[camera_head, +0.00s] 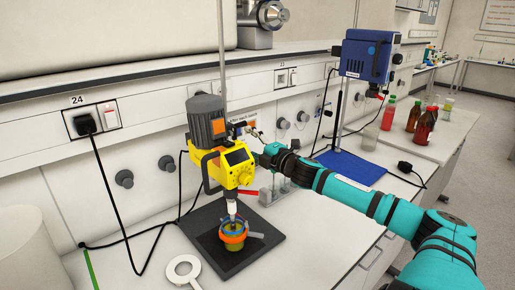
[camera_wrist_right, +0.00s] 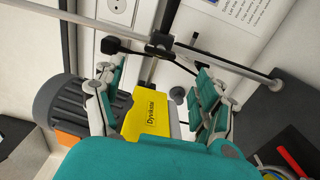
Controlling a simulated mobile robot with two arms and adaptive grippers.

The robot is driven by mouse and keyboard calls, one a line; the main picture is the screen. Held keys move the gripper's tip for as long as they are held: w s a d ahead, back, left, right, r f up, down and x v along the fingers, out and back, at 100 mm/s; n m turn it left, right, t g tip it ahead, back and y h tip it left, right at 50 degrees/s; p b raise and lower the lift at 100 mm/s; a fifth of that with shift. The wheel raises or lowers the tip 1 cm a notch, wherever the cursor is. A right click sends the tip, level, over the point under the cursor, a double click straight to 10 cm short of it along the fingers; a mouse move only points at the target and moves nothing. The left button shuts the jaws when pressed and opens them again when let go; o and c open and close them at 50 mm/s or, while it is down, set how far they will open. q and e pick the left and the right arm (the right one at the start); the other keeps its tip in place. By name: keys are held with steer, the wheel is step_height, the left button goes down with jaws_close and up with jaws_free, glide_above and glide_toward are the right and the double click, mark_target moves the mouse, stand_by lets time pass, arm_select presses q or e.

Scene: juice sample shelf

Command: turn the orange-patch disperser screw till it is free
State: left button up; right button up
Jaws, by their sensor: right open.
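The disperser (camera_head: 235,168) is yellow with a grey motor (camera_head: 205,112) and an orange patch (camera_head: 219,126). It is mounted on an upright rod above a dark base plate. A black clamp (camera_head: 238,129) is behind it; the wrist view shows the clamp (camera_wrist_right: 160,42) on the metal rod, with a black knob (camera_wrist_right: 110,46) at its left end, probably the screw. My right gripper (camera_head: 261,154) is just right of the yellow housing. In the wrist view its open fingers (camera_wrist_right: 152,92) are either side of the yellow housing's line of sight, apart from the knob. My left gripper is out of view.
A beaker (camera_head: 233,238) with an orange ring stands under the shaft on the base plate (camera_head: 205,236). A blue device (camera_head: 368,58) on a stand and several bottles (camera_head: 425,125) are to the right. Black cables run over the bench.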

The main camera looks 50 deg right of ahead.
steer(key=shift+s+a, duration=0.15)
steer(key=shift+s, duration=1.25)
